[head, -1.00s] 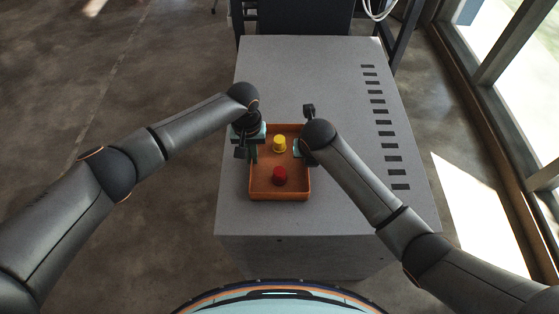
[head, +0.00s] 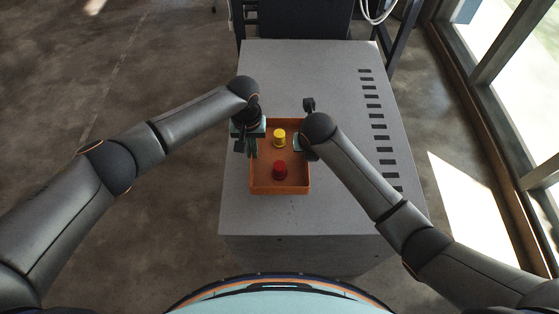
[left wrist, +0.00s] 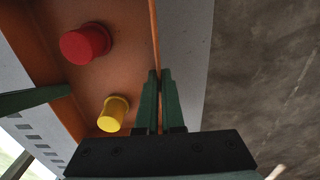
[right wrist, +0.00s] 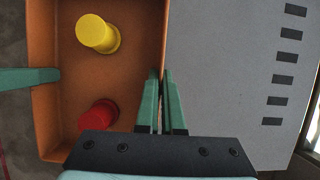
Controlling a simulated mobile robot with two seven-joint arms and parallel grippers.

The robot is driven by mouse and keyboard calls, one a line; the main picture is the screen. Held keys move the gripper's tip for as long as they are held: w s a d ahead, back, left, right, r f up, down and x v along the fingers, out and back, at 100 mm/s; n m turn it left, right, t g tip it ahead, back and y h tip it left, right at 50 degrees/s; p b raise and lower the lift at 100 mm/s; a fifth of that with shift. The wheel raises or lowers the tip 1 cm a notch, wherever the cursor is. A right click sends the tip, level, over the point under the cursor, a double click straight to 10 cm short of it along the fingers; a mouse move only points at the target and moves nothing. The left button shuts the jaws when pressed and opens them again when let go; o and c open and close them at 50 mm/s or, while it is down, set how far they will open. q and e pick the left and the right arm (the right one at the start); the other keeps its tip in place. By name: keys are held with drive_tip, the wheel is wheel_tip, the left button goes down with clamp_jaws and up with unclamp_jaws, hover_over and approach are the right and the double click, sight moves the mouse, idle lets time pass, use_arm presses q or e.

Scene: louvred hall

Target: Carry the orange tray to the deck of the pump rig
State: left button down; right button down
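The orange tray (head: 280,190) is over the grey slotted bench top, close to its front edge. It carries a yellow cylindrical piece (head: 280,138) and a red one (head: 280,171), both upright. My left gripper (head: 251,148) is at the tray's left wall; in the left wrist view its fingers (left wrist: 161,100) close on that wall. My right gripper (head: 300,144) is at the right wall; in the right wrist view its fingers (right wrist: 160,103) close on that wall. The tray looks level and seems slightly off the bench, though the gap underneath is hidden.
The grey bench (head: 330,80) has dark slots along its right side and is otherwise bare. Behind it stands a dark framed structure (head: 305,18) with a white hose (head: 377,12); I cannot tell if it is the pump rig. Windows line the right; open floor (head: 110,80) lies left.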

use_arm(q)
drive_tip(key=shift+a, duration=0.1)
idle(0.5)
drive_tip(key=shift+r, duration=0.1)
use_arm(e)
drive_tip(key=shift+r, duration=0.1)
